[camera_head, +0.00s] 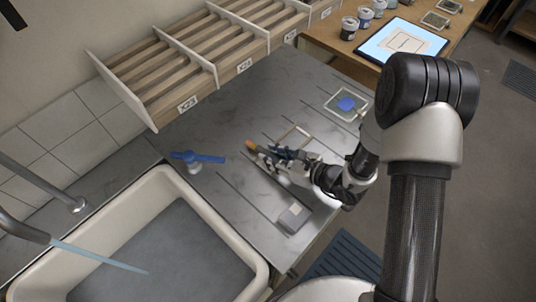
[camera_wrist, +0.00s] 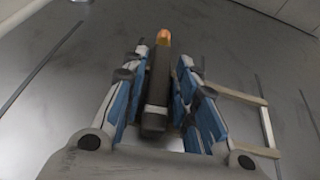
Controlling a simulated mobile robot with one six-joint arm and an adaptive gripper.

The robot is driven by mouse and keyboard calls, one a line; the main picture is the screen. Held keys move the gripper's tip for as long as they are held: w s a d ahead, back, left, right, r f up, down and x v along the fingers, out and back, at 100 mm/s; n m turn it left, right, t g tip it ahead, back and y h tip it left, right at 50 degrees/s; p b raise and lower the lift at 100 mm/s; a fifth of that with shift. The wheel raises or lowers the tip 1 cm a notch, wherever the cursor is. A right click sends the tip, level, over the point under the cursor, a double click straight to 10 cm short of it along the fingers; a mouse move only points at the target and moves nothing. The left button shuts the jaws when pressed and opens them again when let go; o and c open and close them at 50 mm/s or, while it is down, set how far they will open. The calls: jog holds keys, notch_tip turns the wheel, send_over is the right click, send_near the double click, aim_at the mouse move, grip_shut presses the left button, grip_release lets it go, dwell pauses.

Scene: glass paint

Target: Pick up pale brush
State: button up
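A slim dark tool with a light band and an orange-brown tip, which looks like the brush (camera_wrist: 157,85), lies between the fingers of my gripper in the wrist view. In the head view only the orange tip of the brush (camera_head: 251,145) shows clearly, past my fingertips. My gripper (camera_head: 270,154) is low over the grey worktop, and its blue-padded fingers (camera_wrist: 163,62) stand on both sides of the tool. A narrow gap shows on the right side of the tool, so the fingers look open around it. I cannot tell whether the left finger touches it.
A small wooden frame (camera_wrist: 262,125) lies close to the right finger. A grey block (camera_head: 293,217) sits near the front edge. A framed blue piece (camera_head: 346,104) lies at the back right, and wooden racks (camera_head: 190,82) line the wall.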

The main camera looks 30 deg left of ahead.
grip_shut()
jog(key=shift+r, duration=0.1)
